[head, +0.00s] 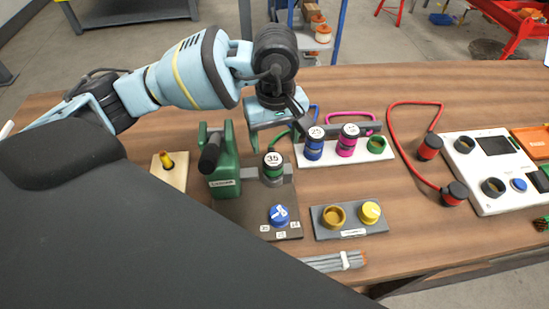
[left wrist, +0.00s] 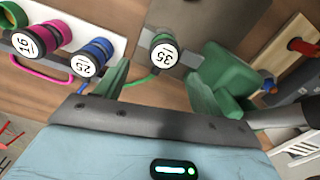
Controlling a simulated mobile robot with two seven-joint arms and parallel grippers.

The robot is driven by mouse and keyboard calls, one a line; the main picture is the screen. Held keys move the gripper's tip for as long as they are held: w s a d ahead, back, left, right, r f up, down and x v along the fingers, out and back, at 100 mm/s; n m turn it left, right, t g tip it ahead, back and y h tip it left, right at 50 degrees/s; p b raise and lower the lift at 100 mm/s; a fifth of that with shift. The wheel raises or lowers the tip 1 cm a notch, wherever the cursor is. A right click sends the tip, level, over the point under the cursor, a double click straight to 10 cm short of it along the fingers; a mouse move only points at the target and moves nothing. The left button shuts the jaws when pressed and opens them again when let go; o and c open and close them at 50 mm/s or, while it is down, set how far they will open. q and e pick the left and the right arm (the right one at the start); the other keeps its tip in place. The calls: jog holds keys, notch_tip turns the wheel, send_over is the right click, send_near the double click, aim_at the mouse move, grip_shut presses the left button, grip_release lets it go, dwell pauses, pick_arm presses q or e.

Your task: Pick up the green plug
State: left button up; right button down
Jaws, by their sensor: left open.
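The green plug (head: 273,165) has a dark body, a green band and a white top label reading 35. It stands upright in a grey block on the dark base plate (head: 247,212), beside the green pump body (head: 222,165). A thin green cable leaves it. In the left wrist view the plug (left wrist: 162,50) shows beyond the fingers, its label facing me. My left gripper (head: 274,134) is open and empty, above and behind the plug; its fingers also show in the left wrist view (left wrist: 160,85), apart from the plug. My right gripper is out of view.
A white strip (head: 316,158) holds a blue plug (head: 314,145), a pink plug (head: 347,140) and an empty green-ringed socket (head: 376,145). Blue and pink cables loop behind them. A grey block (head: 349,229) with brass and yellow parts stands in front. Red-cabled plugs (head: 430,147) lie right.

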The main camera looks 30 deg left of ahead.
aim_at(273, 158)
pick_arm(q)
jog(key=shift+s+f, duration=0.15)
jog(key=shift+f, duration=0.15)
jog(key=shift+s+a+f+p, duration=0.1)
jog(key=shift+f+p, duration=0.1)
jog(key=shift+f, duration=1.6)
jog(key=shift+a+f+p, duration=0.1)
jog(key=shift+f+p, duration=0.05)
jog(key=shift+f, duration=1.65)
jog(key=shift+c, duration=0.5)
jog(key=c, duration=1.2)
jog(key=shift+o, duration=0.2)
jog(key=shift+r, duration=5.05)
